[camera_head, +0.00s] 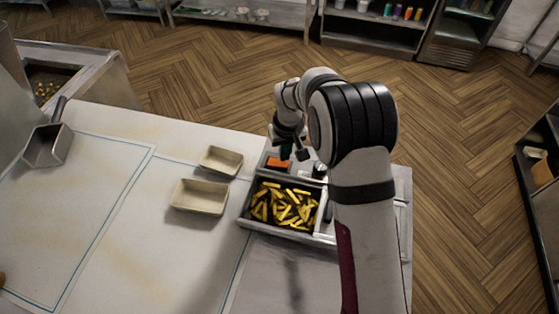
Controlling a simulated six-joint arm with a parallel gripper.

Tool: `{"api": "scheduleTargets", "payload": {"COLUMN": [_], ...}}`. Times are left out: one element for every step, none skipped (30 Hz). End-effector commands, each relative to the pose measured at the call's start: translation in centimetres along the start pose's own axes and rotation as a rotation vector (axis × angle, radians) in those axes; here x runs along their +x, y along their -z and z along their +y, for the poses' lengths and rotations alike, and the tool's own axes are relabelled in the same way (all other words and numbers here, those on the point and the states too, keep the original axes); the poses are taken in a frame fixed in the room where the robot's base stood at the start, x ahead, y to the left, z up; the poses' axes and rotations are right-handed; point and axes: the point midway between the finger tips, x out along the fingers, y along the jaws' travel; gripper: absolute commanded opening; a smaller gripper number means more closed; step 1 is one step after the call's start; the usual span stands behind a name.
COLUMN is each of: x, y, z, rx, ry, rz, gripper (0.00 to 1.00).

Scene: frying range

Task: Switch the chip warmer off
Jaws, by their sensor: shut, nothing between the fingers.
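The chip warmer (244,222) is a grey metal unit at the right end of the counter, with yellow chips (284,206) in its well. On its far panel is an orange switch-like piece (277,164); I cannot tell its setting. A small dark knob-like part (319,170) sits right of it. My gripper (285,153) is shut and empty, pointing down just above or at the far edge of the orange piece. I cannot tell whether it touches. My arm hides the warmer's right part.
Two empty beige trays (221,161) (200,197) stand on the white counter (130,215) left of the warmer. A metal scoop (48,144) lies at the far left. Part of a fryer-like basin (45,85) shows behind it. The counter's middle is clear.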

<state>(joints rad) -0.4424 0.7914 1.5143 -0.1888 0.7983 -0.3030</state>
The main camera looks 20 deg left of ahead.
Motion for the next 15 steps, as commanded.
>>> {"api": "scheduleTargets", "payload": {"x": [0.03, 0.06, 0.12, 0.16, 0.21, 0.27, 0.31, 0.36, 0.42, 0.46, 0.51, 0.57, 0.62, 0.67, 0.73], "y": [0.00, -0.01, -0.02, -0.03, -0.03, -0.04, -0.04, -0.04, -0.05, -0.06, -0.06, -0.07, -0.08, -0.09, -0.10], "z": [0.00, 0.00, 0.00, 0.00, 0.00, 0.00, 0.00, 0.00, 0.00, 0.00, 0.00, 0.00, 0.00, 0.00, 0.00], "rx": [0.000, 0.000, 0.000, 0.000, 0.000, 0.000, 0.000, 0.000, 0.000, 0.000, 0.000, 0.000, 0.000, 0.000, 0.000], "ry": [0.000, 0.000, 0.000, 0.000, 0.000, 0.000, 0.000, 0.000, 0.000, 0.000, 0.000, 0.000, 0.000, 0.000, 0.000], "rz": [0.000, 0.000, 0.000, 0.000, 0.000, 0.000, 0.000, 0.000, 0.000, 0.000, 0.000, 0.000, 0.000, 0.000, 0.000], "gripper": [0.00, 0.00, 0.00, 0.00, 0.00, 0.00, 0.00, 0.00, 0.00, 0.00, 0.00, 0.00, 0.00, 0.00, 0.00]}}
